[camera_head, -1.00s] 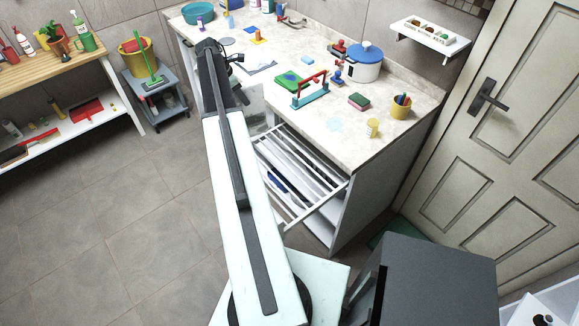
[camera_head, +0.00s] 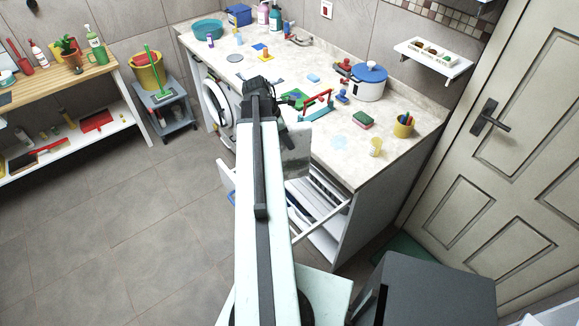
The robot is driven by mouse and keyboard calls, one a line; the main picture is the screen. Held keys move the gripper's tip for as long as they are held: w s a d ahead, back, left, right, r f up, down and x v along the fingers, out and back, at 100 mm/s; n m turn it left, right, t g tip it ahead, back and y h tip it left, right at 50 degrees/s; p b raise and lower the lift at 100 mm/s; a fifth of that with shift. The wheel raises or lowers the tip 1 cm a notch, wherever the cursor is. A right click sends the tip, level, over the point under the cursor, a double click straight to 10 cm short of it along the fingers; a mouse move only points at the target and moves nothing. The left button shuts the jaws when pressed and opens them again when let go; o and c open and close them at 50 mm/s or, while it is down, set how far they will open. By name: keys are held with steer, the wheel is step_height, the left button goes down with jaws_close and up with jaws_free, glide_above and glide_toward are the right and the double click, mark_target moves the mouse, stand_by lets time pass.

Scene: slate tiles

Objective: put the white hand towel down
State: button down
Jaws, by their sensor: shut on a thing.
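My gripper (camera_head: 283,134) is dark and sits at the far end of my pale arm, low by the front edge of the counter. A whitish, faintly mottled sheet, which looks like the white hand towel (camera_head: 296,162), hangs from it. The gripper is shut on the towel, though its fingertips are mostly hidden. The towel hangs in front of the cabinet, above the far side of an open wire drawer (camera_head: 333,210). I cannot tell whether its lower edge touches the drawer.
A washing machine (camera_head: 215,105) stands below, left. The floor (camera_head: 130,220) is clear.

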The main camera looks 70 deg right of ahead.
mark_target(288, 152)
step_height(288, 152, down, 7)
steer(key=b, duration=0.5)
steer(key=c, duration=0.9)
jaws_free()
steer(key=shift+o, duration=0.2)
